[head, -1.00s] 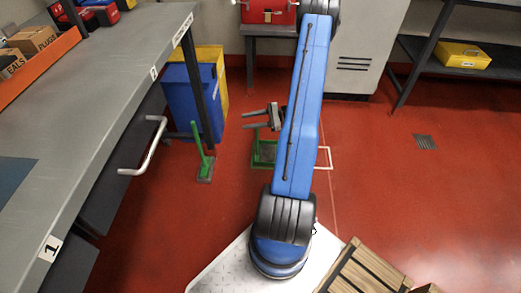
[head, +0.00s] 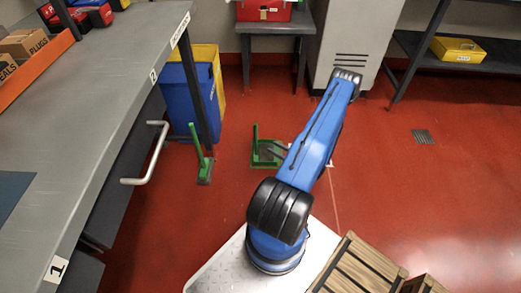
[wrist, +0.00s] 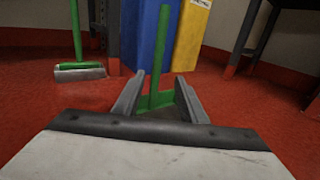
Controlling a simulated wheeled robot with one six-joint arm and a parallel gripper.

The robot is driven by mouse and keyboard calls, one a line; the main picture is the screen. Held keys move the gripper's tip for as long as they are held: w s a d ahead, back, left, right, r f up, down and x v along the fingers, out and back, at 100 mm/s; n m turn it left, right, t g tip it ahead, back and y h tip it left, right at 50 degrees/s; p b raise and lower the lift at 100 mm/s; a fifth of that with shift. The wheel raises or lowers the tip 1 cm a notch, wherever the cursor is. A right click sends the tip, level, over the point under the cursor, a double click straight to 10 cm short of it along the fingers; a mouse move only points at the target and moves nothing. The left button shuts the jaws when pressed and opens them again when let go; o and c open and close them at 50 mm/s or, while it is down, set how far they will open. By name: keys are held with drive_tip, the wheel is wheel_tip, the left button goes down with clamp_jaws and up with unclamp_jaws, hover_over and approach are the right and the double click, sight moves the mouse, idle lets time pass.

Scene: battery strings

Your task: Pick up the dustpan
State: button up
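The green dustpan (head: 256,142) stands on the red floor with its handle upright, right of the blue bin. In the wrist view the dustpan's handle (wrist: 160,65) rises in the gap between my fingers, with its pan low between them. My gripper (wrist: 160,78) is open and empty, low over the floor and pointing at the dustpan. In the head view my gripper (head: 278,150) shows just right of the handle, over the pan, partly hidden by my arm. I cannot tell whether the fingertips reach past the handle.
A green hand brush (head: 202,160) stands upright left of the dustpan. A blue bin (head: 185,100) and a yellow bin (head: 211,60) stand behind it. The grey workbench (head: 110,110) fills the left side. Wooden crates (head: 358,265) are at lower right. The floor at right is mostly clear.

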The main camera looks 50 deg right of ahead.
drive_tip(key=w+a, duration=0.2)
drive_tip(key=w, duration=1.4)
drive_tip(key=shift+w+a, duration=0.25)
drive_tip(key=shift+w, duration=0.15)
clamp_jaws()
